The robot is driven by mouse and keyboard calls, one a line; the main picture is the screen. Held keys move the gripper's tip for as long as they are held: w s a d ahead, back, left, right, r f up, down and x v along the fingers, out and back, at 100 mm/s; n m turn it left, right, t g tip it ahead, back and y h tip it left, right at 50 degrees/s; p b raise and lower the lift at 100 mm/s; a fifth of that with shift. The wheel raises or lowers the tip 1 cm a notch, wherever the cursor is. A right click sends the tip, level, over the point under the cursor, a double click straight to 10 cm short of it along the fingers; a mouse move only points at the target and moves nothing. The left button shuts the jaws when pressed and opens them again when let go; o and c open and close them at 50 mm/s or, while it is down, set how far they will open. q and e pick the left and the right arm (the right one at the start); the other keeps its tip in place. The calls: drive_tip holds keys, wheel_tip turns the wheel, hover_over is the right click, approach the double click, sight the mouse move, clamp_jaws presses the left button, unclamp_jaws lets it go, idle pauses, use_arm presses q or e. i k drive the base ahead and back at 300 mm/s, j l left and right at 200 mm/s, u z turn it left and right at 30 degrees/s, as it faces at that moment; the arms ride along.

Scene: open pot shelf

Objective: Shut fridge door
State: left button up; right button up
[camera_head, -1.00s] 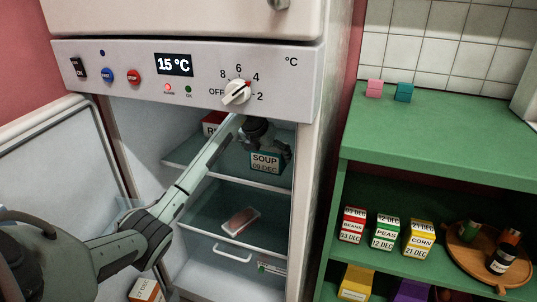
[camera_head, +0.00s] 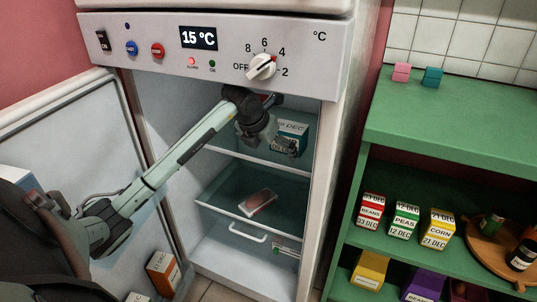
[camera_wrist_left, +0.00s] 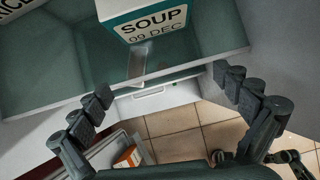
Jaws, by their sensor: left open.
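The white fridge door (camera_head: 78,140) stands wide open on the left in the head view. Its lower bin holds an orange-and-white carton (camera_head: 163,272). The fridge body (camera_head: 150,42) is open beside it, its interior exposed. My left gripper (camera_head: 272,140) is inside the upper compartment, in front of the teal-and-white soup box (camera_head: 293,129) and partly hiding it. In the left wrist view the fingers (camera_wrist_left: 162,84) are spread with nothing between them, and the soup box (camera_wrist_left: 147,22) is ahead of them. I cannot tell whether they touch it. My right gripper is not seen.
A glass shelf and a drawer (camera_head: 249,233) lie below the gripper; a pinkish packet (camera_head: 259,201) rests there. A green shelf unit (camera_head: 450,125) with several labelled boxes stands right of the fridge. Tiled floor (camera_wrist_left: 200,130) shows below.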

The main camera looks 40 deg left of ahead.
sight(76, 136)
drive_tip(key=k+l, duration=0.8)
drive_tip(key=l, duration=0.1)
